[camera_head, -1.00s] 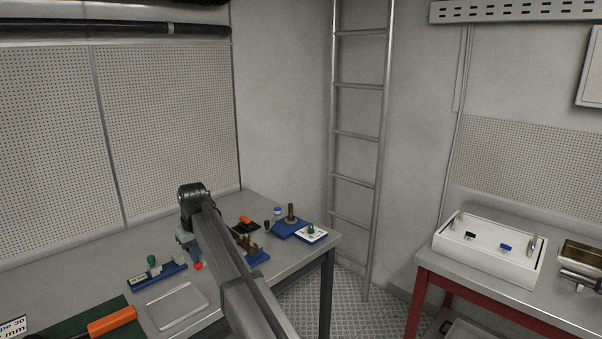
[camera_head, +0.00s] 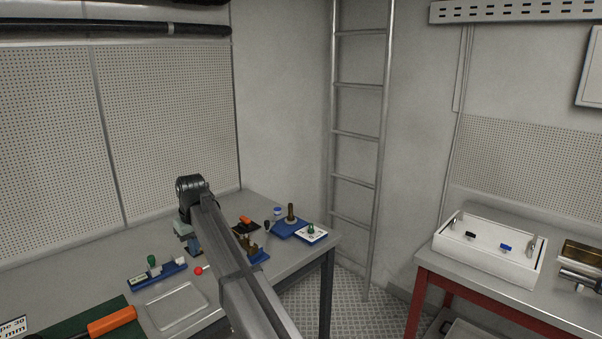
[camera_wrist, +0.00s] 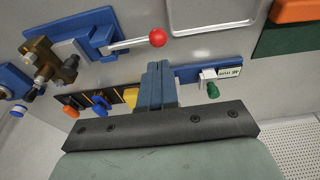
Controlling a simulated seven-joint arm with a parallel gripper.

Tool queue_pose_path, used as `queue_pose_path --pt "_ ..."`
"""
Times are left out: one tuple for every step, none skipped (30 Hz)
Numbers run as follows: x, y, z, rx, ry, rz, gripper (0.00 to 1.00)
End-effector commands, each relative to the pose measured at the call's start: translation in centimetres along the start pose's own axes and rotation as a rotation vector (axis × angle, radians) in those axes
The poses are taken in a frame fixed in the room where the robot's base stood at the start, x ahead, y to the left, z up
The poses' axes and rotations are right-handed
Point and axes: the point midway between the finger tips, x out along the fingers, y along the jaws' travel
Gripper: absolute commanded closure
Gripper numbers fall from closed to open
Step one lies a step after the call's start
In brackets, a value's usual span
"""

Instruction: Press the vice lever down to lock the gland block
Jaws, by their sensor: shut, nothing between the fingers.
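The vice lever is a thin metal rod with a red knob; the knob (camera_head: 198,271) shows left of my arm in the head view. In the wrist view the lever (camera_wrist: 130,43) runs from the blue vice (camera_wrist: 88,32) to its red knob. The brass gland block (camera_wrist: 42,60) sits at the vice, and also shows beyond my arm in the head view (camera_head: 247,243). My gripper (camera_wrist: 158,68) is shut and empty. It is beside the red knob in the wrist view, apart from it. How far down the lever lies is hard to tell.
A blue rack (camera_head: 158,275) with a green-topped piece lies left of the knob. A grey tray (camera_head: 178,306) and an orange-handled tool (camera_head: 111,321) lie nearer. A blue stand with a post (camera_head: 290,222) and a white card (camera_head: 312,234) are farther right.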

Motion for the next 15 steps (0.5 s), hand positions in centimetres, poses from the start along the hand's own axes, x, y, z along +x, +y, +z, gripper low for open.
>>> queue_pose_path --pt "-0.4 0.0 -0.1 0.0 0.001 0.0 1.0" --pt "-0.6 0.0 -0.2 0.0 0.001 0.0 1.0" --pt "-0.8 0.0 -0.2 0.0 0.001 0.0 1.0" --pt "-1.0 0.0 -0.3 0.0 0.002 0.0 1.0" --pt "-1.2 0.0 -0.3 0.0 0.002 0.0 1.0" --pt "-1.5 0.0 -0.4 0.0 0.002 0.0 1.0" --pt "-1.7 0.0 -0.4 0.0 0.002 0.0 1.0" --pt "-1.9 0.0 -0.4 0.0 0.002 0.0 1.0" --pt "-2.1 0.0 -0.5 0.0 0.001 0.0 1.0" --pt "-2.3 0.0 -0.5 0.0 0.001 0.0 1.0" --pt "-2.5 0.0 -0.6 0.0 0.001 0.0 1.0" --pt "-2.7 0.0 -0.6 0.0 0.0 0.0 1.0" --pt "-2.9 0.0 -0.6 0.0 0.0 0.0 1.0" --pt "-3.0 0.0 -0.7 0.0 0.0 0.0 1.0" --pt "-3.2 0.0 -0.7 0.0 0.0 0.0 1.0"
